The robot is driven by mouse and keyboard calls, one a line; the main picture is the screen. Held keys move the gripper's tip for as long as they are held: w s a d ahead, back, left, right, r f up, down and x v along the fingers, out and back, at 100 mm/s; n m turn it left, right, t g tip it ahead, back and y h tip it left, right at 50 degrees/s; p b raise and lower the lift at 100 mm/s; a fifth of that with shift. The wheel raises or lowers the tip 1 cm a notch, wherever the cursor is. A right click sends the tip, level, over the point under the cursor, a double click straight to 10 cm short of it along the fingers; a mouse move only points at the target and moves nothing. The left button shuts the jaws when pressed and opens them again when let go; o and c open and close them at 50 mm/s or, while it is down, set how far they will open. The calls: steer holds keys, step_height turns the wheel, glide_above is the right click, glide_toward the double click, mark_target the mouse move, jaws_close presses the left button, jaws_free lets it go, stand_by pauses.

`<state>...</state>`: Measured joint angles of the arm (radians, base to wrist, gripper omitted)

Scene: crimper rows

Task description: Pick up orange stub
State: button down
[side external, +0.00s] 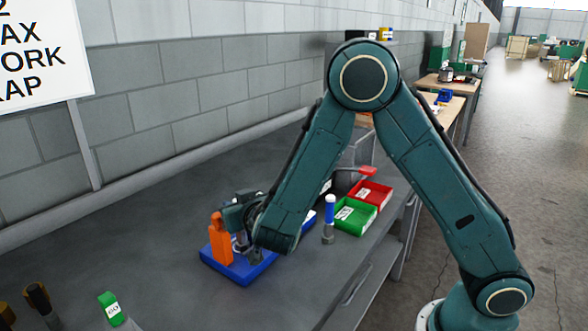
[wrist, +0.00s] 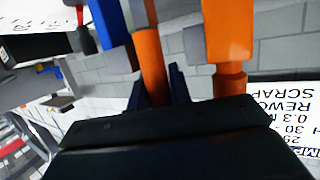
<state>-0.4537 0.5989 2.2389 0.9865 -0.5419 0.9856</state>
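In the wrist view an orange stub (wrist: 150,65), a slim cylinder, stands between the dark fingers of my gripper (wrist: 158,88). The fingers lie close along both sides of it; whether they press on it I cannot tell. A wider orange piece (wrist: 228,35) with a narrower lower part stands to the right, outside the fingers. In the side view my gripper (side external: 243,243) is low over the blue tray (side external: 240,270), beside an upright orange piece (side external: 220,245). The slim stub is hidden or unclear in that view.
A blue piece (wrist: 110,22) stands left of the stub in the wrist view. A green tagged piece (side external: 110,307) is at front left. Bench between is clear.

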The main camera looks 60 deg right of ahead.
steer(key=shift+r, duration=0.1)
stand_by(0.3)
steer(key=shift+s+a+r, duration=0.2)
steer(key=shift+s+r, duration=0.25)
steer(key=w+r+v, duration=0.1)
steer(key=r+v, duration=0.1)
steer(key=v, duration=1.2)
steer(key=shift+s+r, duration=0.25)
steer(key=shift+r, duration=0.2)
steer(key=w+d+r+m+g+h, duration=0.1)
steer(key=d+r+m+g+h, duration=0.15)
steer(key=d, duration=0.65)
steer(key=w+d+r+m+g+h, duration=0.15)
steer(key=d+m+h, duration=0.25)
steer(key=d, duration=0.5)
steer(key=s+d+r+m+g+h, duration=0.1)
steer(key=s+d+r+m+g, duration=0.1)
steer(key=d, duration=0.6)
steer(key=s+d+r+m+g+h, duration=0.1)
steer(key=s+d+r+m+g, duration=0.2)
steer(key=s+d, duration=0.4)
steer(key=d+r+g, duration=0.1)
steer(key=d+g, duration=0.1)
steer(key=shift+m+g, duration=0.35)
steer(key=shift+g, duration=0.05)
